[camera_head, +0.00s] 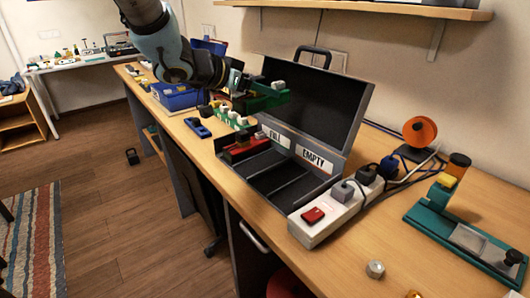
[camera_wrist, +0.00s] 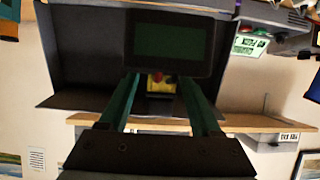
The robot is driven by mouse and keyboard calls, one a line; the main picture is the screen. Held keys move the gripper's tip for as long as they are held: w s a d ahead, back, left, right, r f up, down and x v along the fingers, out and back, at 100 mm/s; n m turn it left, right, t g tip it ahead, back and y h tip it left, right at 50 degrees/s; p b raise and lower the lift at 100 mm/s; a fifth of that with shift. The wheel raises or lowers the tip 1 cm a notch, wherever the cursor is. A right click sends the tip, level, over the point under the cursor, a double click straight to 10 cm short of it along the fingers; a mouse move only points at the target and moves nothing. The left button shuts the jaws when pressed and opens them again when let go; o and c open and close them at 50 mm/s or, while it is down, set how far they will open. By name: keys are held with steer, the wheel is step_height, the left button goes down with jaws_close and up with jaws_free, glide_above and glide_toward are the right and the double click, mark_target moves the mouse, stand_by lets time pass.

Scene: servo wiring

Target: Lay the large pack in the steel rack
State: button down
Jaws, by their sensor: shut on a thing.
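My gripper (camera_head: 246,88) is above the left end of the bench case, its jaws shut on a green pack (camera_head: 268,101). In the wrist view the two fingers (camera_wrist: 160,78) reach to the dark pack with a green face (camera_wrist: 168,42). The steel rack appears to be the grey, slotted base (camera_head: 290,186) of the open case, with signs FULL and EMPTY. A red and black pack (camera_head: 243,148) sits in its left part. The slots to the right look empty. The held pack is above the rack and apart from it.
The raised black lid (camera_head: 318,100) stands behind the rack. A white power strip (camera_head: 330,215) with plugs and cables lies to its right. A teal fixture (camera_head: 465,235) is at far right. Blue bins (camera_head: 178,97) and small parts lie to the left. A shelf (camera_head: 380,8) hangs above.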

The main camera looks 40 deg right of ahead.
step_height(320, 180, down, 17)
steer(key=shift+f+p, duration=0.1)
steer(key=shift+p, duration=0.3)
steer(key=shift+f, duration=0.1)
steer(key=shift+c, duration=1.8)
jaws_free()
steer(key=shift+f, duration=0.1)
steer(key=shift+r, duration=0.25)
steer(key=b+v, duration=0.2)
steer(key=v, duration=1)
steer(key=shift+f, duration=0.1)
